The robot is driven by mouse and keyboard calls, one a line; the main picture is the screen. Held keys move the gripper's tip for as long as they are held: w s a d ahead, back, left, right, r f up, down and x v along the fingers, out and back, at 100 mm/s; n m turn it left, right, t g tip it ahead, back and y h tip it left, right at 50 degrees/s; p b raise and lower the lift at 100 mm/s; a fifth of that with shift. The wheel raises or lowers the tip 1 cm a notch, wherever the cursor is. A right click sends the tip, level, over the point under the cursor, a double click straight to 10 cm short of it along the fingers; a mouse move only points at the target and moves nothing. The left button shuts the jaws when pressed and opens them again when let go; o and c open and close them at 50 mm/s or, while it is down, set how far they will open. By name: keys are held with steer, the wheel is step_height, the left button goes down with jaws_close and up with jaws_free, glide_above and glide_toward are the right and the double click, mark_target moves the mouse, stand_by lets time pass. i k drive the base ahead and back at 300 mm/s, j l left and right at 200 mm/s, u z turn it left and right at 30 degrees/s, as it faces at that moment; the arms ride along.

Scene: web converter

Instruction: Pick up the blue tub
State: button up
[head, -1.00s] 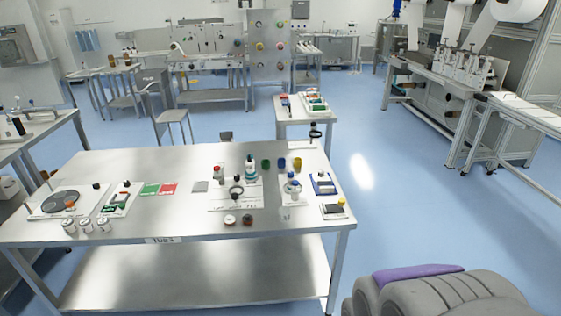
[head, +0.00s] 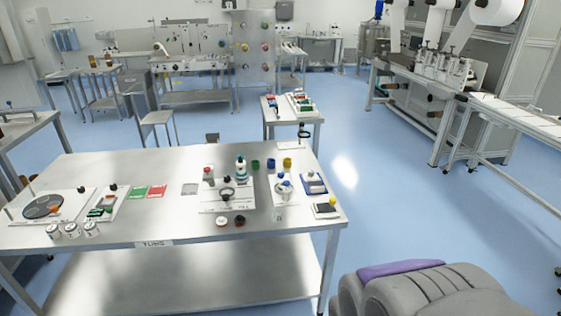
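A small blue tub (head: 271,163) stands upright near the back edge of the steel table (head: 150,222), right of centre. A green tub (head: 255,164) stands to its left and a yellow tub (head: 287,163) to its right, with small gaps between them. The blue tub is fully in view at small size. My gripper is not in view.
A taller white and teal bottle (head: 241,166) stands left of the tubs. White boards with small parts, including one board (head: 229,198), lie in front. A smaller table (head: 292,116) stands behind. Blue floor (head: 385,200) is open to the right.

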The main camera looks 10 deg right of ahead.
mark_target(271, 164)
steer(key=i+l+u, duration=0.1)
steer(key=u, duration=0.25)
steer(key=i+l+u, duration=0.1)
steer(key=u, duration=0.3)
steer(key=l+u, duration=0.15)
steer(key=u, duration=0.2)
steer(key=i+l+u, duration=0.1)
steer(key=l, duration=0.3)
steer(key=i+l+u, duration=0.1)
steer(key=l, duration=0.35)
steer(key=i+l+u, duration=0.15)
steer(key=l, duration=0.3)
steer(key=i+l+u, duration=0.1)
steer(key=l, duration=0.35)
steer(key=i+l+u, duration=0.1)
steer(key=l, duration=0.35)
steer(key=i, duration=0.1)
